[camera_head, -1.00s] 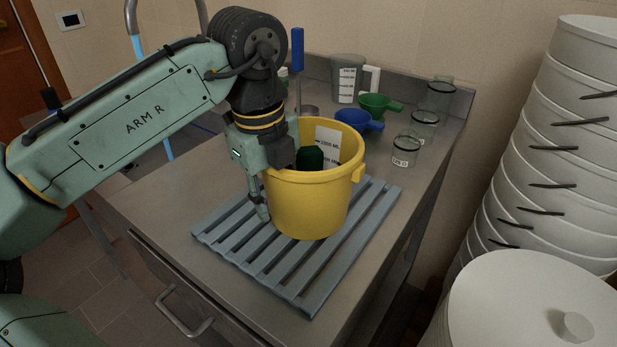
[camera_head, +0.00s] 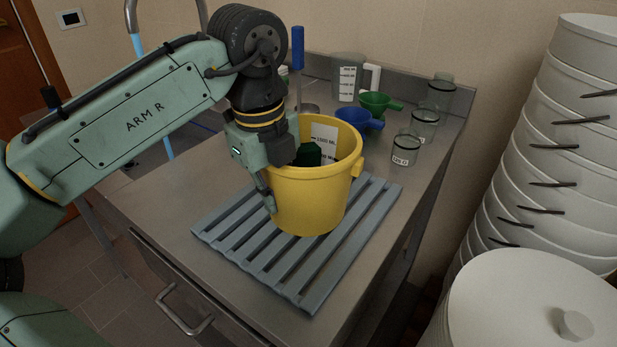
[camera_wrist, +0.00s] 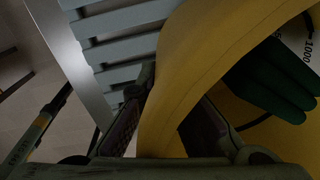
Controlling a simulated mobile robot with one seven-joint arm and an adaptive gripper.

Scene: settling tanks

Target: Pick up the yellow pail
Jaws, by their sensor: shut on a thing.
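The yellow pail (camera_head: 312,205) is upright over the grey slatted rack (camera_head: 300,297) on the steel counter. In the head view I cannot tell whether its base still touches the slats. It holds a dark green thing (camera_head: 308,155) and a white piece with volume markings (camera_head: 325,137). My gripper (camera_head: 275,190) points down at the pail's left side, one finger outside and the other hidden inside. In the wrist view the pail's wall (camera_wrist: 165,110) runs between my two fingers, and my gripper (camera_wrist: 165,120) is shut on it.
Behind the pail stand a clear measuring jug (camera_head: 347,78), a green scoop (camera_head: 378,104), a blue scoop (camera_head: 358,119) and several glass beakers (camera_head: 406,149). A blue-handled tool (camera_head: 297,50) stands upright behind my gripper. Stacked white tubs (camera_head: 555,150) rise at the right.

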